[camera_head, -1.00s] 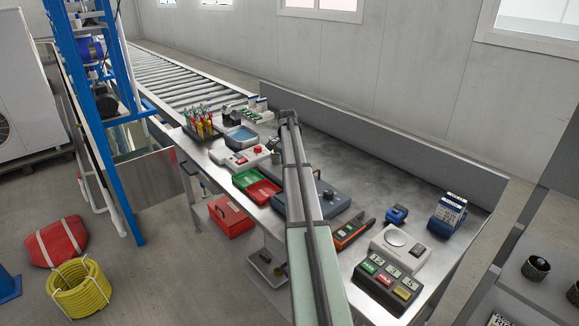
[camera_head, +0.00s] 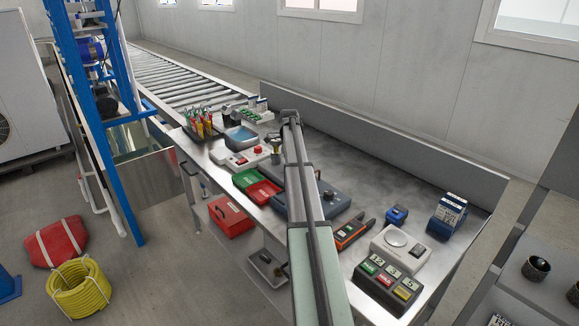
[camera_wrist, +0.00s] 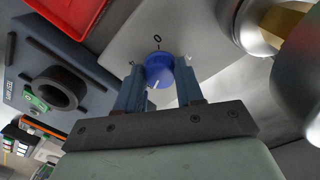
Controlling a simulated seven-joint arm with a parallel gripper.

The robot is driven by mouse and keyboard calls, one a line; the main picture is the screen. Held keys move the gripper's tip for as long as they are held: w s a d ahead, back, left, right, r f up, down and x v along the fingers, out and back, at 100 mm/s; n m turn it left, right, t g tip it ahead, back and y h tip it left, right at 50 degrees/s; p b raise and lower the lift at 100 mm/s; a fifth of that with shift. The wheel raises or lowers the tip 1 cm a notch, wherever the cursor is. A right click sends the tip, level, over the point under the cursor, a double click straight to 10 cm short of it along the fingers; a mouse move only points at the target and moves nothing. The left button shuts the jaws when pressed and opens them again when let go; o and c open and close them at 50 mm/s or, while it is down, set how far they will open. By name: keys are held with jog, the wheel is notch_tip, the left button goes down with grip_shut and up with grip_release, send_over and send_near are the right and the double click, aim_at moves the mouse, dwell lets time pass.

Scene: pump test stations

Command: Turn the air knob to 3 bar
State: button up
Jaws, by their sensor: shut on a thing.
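The air knob (camera_wrist: 159,69) is a round blue knob with a white pointer mark, on a pale grey panel (camera_wrist: 185,28) in the wrist view. The pointer mark slants toward the lower left of the picture. A printed 0 is legible above the knob; another mark at its left is too small to read, and the fingers hide the lower dial. My gripper (camera_wrist: 160,94) is shut on the knob, one finger on each side.
Shiny metal cylinders (camera_wrist: 258,28) stand close at the right in the wrist view. The bench's back right (camera_head: 370,165) is clear.

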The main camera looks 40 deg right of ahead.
dwell(0.3)
jog(key=shift+d, duration=0.1)
jog(key=o, duration=1)
jog(key=shift+o, duration=0.2)
notch_tip(320, 180, up, 14)
jog(key=shift+w+d, duration=0.15)
jog(key=shift+w, duration=0.15)
jog(key=shift+f, duration=0.1)
